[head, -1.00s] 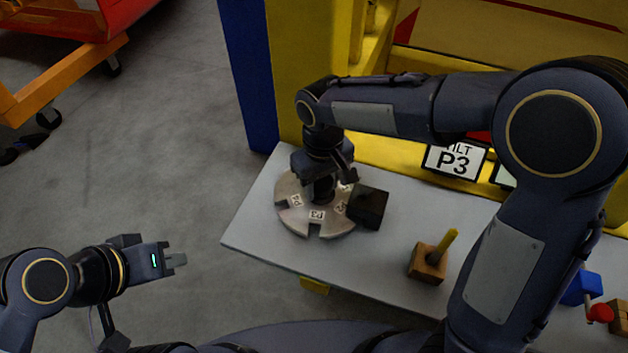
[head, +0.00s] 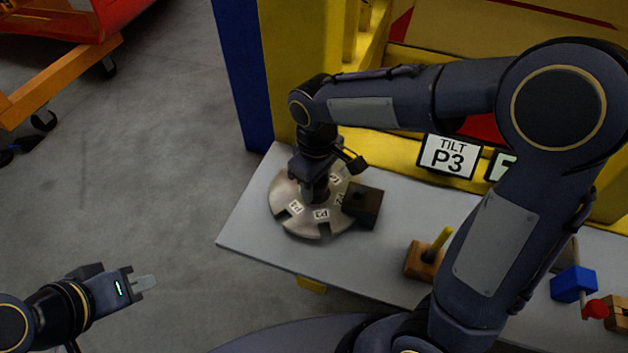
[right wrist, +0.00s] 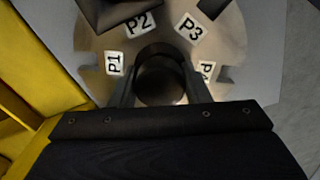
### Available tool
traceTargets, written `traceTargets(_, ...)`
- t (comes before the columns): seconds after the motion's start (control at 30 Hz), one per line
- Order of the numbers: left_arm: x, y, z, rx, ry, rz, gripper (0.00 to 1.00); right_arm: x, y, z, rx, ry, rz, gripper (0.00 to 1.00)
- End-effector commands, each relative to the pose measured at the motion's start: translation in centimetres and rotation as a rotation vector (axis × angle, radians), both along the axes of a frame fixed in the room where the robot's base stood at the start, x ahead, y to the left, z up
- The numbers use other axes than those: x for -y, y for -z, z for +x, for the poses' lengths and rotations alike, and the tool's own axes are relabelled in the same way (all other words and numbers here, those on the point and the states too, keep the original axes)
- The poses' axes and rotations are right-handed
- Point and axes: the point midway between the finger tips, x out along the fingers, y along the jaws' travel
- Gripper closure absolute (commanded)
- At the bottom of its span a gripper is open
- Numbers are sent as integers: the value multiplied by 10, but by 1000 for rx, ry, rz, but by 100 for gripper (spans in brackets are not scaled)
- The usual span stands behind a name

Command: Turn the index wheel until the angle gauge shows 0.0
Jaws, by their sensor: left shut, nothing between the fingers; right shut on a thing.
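The index wheel (head: 285,197), a pale metal disc with notches and P labels, lies on the grey bench. P3 faces the front in the head view, with P4 to its left and P2 to its right. My right gripper (head: 318,190) points down over its centre and is shut on the dark round hub (right wrist: 160,75), one finger on each side. My left gripper (head: 143,284) is shut and empty, over the floor left of the bench. A sign reading TILT P3 (head: 448,157) stands behind. A second panel (head: 499,166) is mostly hidden by my right arm; no angle is readable.
A dark block (head: 367,206) sits at the wheel's right edge. A wooden block with a yellow peg (head: 425,260) and a blue block with a red knob (head: 573,284) stand further right on the bench (head: 250,232). A yellow and blue frame rises behind.

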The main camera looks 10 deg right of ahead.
Motion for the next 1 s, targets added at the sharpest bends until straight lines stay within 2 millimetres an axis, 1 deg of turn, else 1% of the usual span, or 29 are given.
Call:
traceTargets(0.13, 0, 0, 0, 0, 0, 0, 100, 0, -1, 0, 2, 0, 1, 98)
traceTargets(0.17, 0, 0, 0, 0, 0, 0, 100, 0, -1, 0, 2, 0, 1, 55)
traceTargets(0.3, 0, 0, 0, 0, 0, 0, 100, 0, 0, 0, 2, 0, 1, 36)
traceTargets(0.57, 0, 0, 0, 0, 0, 0, 100, 0, 0, 0, 1, 1, 1, 35)
traceTargets(0.67, 0, 0, 0, 0, 0, 0, 100, -1, -5, 1, 2, 1, 2, 35)
traceTargets(0.77, 0, -1, 0, 0, 0, 0, 100, -1, -19, 1, 6, 1, 4, 35)
traceTargets(1.0, 0, -1, 0, 0, 0, 0, 100, -1, -60, 1, 5, 1, 3, 35)
